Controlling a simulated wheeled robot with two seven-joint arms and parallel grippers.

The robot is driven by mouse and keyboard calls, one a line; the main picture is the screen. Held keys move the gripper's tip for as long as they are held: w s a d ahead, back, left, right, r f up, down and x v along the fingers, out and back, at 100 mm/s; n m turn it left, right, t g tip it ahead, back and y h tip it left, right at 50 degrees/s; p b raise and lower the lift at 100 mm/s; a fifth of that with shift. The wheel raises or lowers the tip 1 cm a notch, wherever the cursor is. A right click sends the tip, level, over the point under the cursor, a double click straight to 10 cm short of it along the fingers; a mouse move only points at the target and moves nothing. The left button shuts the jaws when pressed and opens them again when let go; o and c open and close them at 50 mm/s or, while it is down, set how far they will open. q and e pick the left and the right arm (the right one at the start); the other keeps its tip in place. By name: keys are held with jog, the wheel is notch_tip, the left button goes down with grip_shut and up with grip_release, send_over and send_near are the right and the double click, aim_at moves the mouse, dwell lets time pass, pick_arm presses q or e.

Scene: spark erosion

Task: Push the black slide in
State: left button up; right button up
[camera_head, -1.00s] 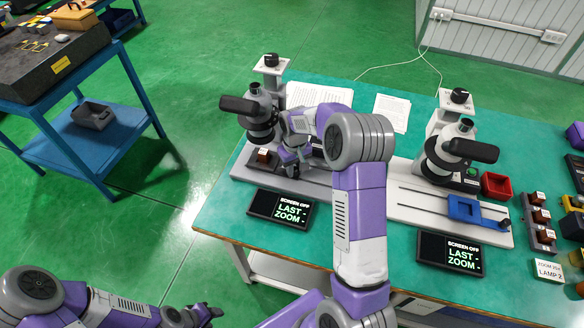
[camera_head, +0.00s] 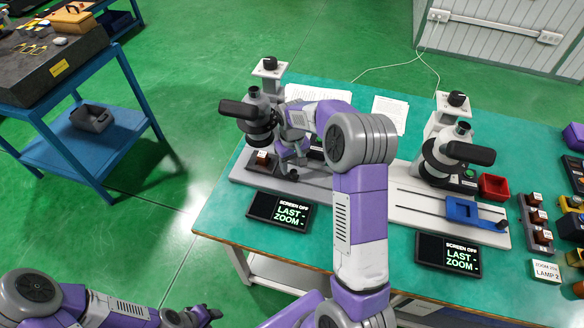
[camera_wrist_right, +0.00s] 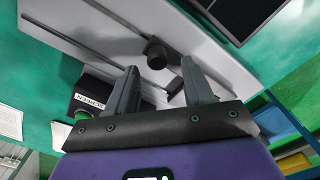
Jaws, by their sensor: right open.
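The black slide (camera_head: 270,167) lies on the left microscope's grey base, with a small brown block (camera_head: 262,158) with a white top on its left part. My right gripper (camera_head: 293,166) reaches down just right of the slide and covers part of that area. In the right wrist view, my right gripper (camera_wrist_right: 160,85) has its fingers apart with nothing between them. A black knob (camera_wrist_right: 155,53) stands just beyond the fingertips. I cannot tell whether a finger touches the slide. My left gripper (camera_head: 203,315) hangs at the bottom left, away from the table, too small to read.
The left microscope (camera_head: 258,112) stands behind the slide. Two black screens (camera_head: 280,211) (camera_head: 448,253) lie along the front. Brown blocks stand at the right.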

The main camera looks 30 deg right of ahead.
notch_tip(320, 180, up, 4)
jog(key=shift+r+p, duration=0.15)
jog(key=shift+p, duration=0.2)
